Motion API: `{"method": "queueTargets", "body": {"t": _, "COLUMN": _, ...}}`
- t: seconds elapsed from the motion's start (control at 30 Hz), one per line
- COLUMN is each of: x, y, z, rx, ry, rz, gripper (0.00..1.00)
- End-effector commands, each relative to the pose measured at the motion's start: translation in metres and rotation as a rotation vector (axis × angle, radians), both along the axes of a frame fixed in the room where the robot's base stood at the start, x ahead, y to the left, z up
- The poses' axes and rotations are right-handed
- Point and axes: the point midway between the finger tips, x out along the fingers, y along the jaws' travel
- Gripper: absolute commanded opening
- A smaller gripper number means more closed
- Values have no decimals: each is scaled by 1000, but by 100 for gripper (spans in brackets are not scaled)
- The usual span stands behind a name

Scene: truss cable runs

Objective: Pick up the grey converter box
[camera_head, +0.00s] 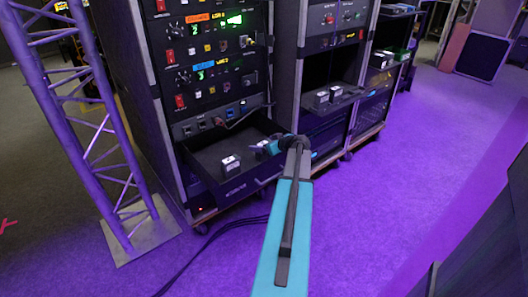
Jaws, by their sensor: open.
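A small grey box (231,163) with a pale label lies in the open drawer (238,185) of the left rack, towards the drawer's front. It looks like the converter box, but its markings are too small to read. My gripper (258,150) is at the drawer's right side, to the right of the grey box and apart from it. It is open and appears empty; its fingers are small and partly hidden by my own wrist. Two similar small grey boxes (321,98) sit on a shelf of the middle rack.
The left rack (205,60) holds panels with switches and cables above the drawer. A purple-lit truss (100,130) stands at left on a base plate. Black cables (215,235) run over the floor below the drawer. The floor at right (420,170) is clear.

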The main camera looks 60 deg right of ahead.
Motion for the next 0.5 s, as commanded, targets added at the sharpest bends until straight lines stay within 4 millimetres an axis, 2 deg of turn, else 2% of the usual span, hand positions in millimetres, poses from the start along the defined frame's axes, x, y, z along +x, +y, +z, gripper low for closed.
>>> {"method": "queueTargets", "body": {"t": 0.37, "x": -1, "y": 0, "z": 0, "rx": 0, "ry": 0, "rz": -1, "gripper": 83}}
{"method": "queueTargets", "body": {"t": 0.4, "x": -1, "y": 0, "z": 0, "rx": 0, "ry": 0, "rz": -1, "gripper": 81}}
{"method": "queueTargets", "body": {"t": 0.5, "x": -1, "y": 0, "z": 0, "rx": 0, "ry": 0, "rz": -1, "gripper": 64}}
